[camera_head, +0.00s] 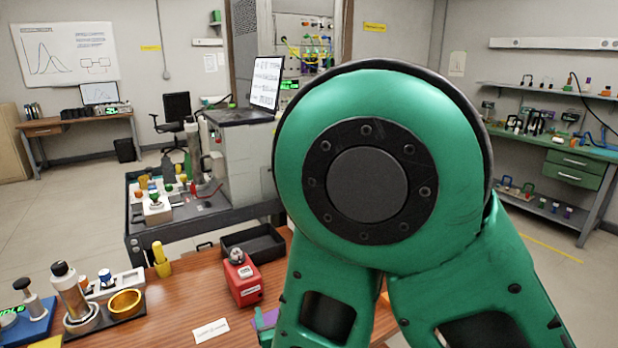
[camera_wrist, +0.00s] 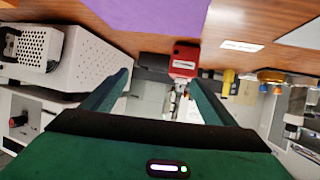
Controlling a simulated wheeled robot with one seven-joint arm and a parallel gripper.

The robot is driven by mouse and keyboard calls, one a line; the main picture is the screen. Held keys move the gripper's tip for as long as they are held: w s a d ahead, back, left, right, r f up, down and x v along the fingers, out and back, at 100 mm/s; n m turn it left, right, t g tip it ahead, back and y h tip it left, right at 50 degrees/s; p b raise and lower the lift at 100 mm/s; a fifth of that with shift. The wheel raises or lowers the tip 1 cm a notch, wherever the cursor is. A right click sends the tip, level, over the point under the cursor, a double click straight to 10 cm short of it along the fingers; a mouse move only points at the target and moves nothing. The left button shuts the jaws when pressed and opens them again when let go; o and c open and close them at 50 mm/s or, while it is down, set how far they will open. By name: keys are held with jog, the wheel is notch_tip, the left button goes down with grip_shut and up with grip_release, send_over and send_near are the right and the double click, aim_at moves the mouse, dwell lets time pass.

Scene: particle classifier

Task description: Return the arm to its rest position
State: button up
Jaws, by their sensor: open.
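My green arm (camera_head: 370,185) is bent, and a large joint fills the middle and right of the head view.
The table also holds a black tray (camera_head: 258,242), a yellow bottle (camera_head: 161,262), a white card (camera_head: 210,331) and a brass ring holder (camera_head: 126,302). A grey machine (camera_head: 245,160) stands behind on a cart. Shelves (camera_head: 560,150) line the right wall. Floor is clear at left.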

jog(key=w+d+r+m+g+h, duration=0.1)
jog(key=w+d+m+h, duration=0.15)
jog(key=d, duration=0.65)
jog(key=w+d+r+m+g+h, duration=0.1)
jog(key=d+m+h, duration=0.15)
jog(key=d, duration=0.65)
jog(key=w+d+r+m+g+h, duration=0.1)
jog(key=d+r+h, duration=0.15)
jog(key=d, duration=0.65)
jog(key=s+d+m+g+h, duration=0.1)
jog(key=s+d+m+g, duration=0.2)
jog(key=d, duration=0.4)
jog(key=s+d+g, duration=0.2)
jog(key=s+d, duration=0.3)
jog(key=d, duration=0.2)
jog(key=s+d+r+g+y, duration=0.2)
jog(key=s+r, duration=0.1)
jog(key=s, duration=0.7)
jog(key=s+d+r+m+g+y, duration=0.1)
jog(key=s+d+r+g+y, duration=0.1)
jog(key=s, duration=0.8)
jog(key=shift+s+d+r+y, duration=0.4)
jog(key=shift+d+r+y, duration=0.05)
jog(key=shift+d+r, duration=0.15)
